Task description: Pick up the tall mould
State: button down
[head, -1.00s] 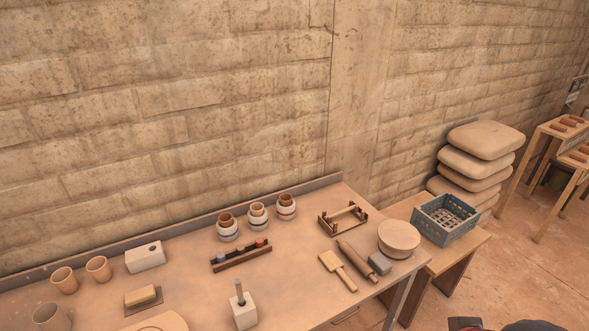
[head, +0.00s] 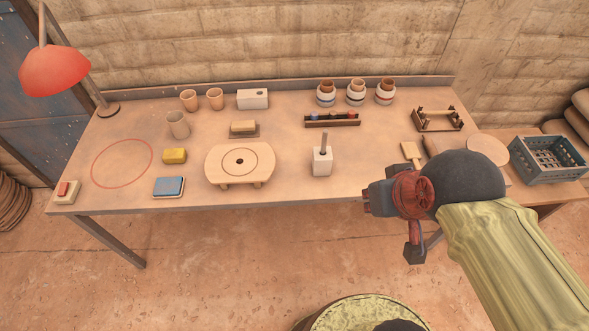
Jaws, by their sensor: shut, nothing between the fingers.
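An upright white block (head: 322,162) with a brown stick standing in its top is right of the round wooden board, towards the front of the table; it best fits the tall mould. A longer, lower white block (head: 253,99) with a dark hole stands near the back edge, and I cannot rule it out as the mould. My gripper (head: 414,254) hangs at the front right, clear of the table's front edge, shut and empty. It is right of and nearer than the upright block, touching neither block. My arm hides part of the table's right end.
The wooden board (head: 240,179) is left of the upright block. A rack with coloured pieces (head: 332,121) lies behind it, with banded jars (head: 356,93) farther back. A blue crate (head: 547,160) stands at the right, a red lamp (head: 55,70) at the left.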

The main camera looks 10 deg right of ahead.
aim_at(321, 164)
jog(key=l+u, duration=0.3)
jog(key=l, duration=0.65)
jog(key=l+u, duration=0.3)
jog(key=l, duration=0.7)
